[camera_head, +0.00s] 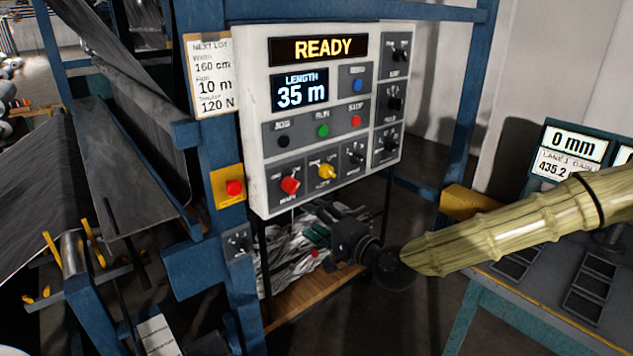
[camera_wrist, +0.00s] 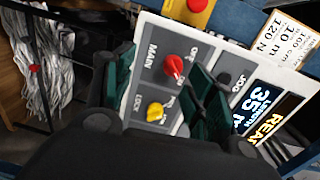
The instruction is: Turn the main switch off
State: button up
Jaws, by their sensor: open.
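The main switch is a red rotary knob (camera_head: 289,186) at the lower left of the white control panel (camera_head: 254,100), above the label MAIN. In the wrist view, the red knob (camera_wrist: 173,66) shows between my two green-padded fingers, with clear space on both sides. A white mark shows on it, but I cannot tell for sure which position it points to. My gripper (camera_head: 318,236) is open and empty, below and to the right of the knob in the head view. In the wrist view, my gripper (camera_wrist: 160,76) faces the panel, and the fingers appear apart from the knob.
A yellow knob (camera_head: 326,171) sits right beside the red one. A red button on a yellow box (camera_head: 233,187) is on the blue post (camera_head: 215,150) to the left. More knobs and buttons fill the panel. White fibres (camera_wrist: 40,65) lie below it. The display (camera_head: 318,48) reads READY.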

aim_at(296, 189)
jog(key=shift+m+t, duration=0.3)
jog(key=shift+t, duration=0.1)
jog(key=w+a+r+p, duration=0.1)
jog(key=w, duration=0.2)
jog(key=w+a+r+p, duration=0.1)
jog(key=w+a, duration=0.1)
jog(key=w, duration=0.1)
jog(key=w+a+p, duration=0.1)
jog(key=w+p, duration=0.1)
jog(key=w, duration=0.2)
jog(key=shift+a+r, duration=0.3)
jog(key=shift+r, duration=0.1)
jog(key=c, duration=1)
jog(key=shift+c, duration=0.2)
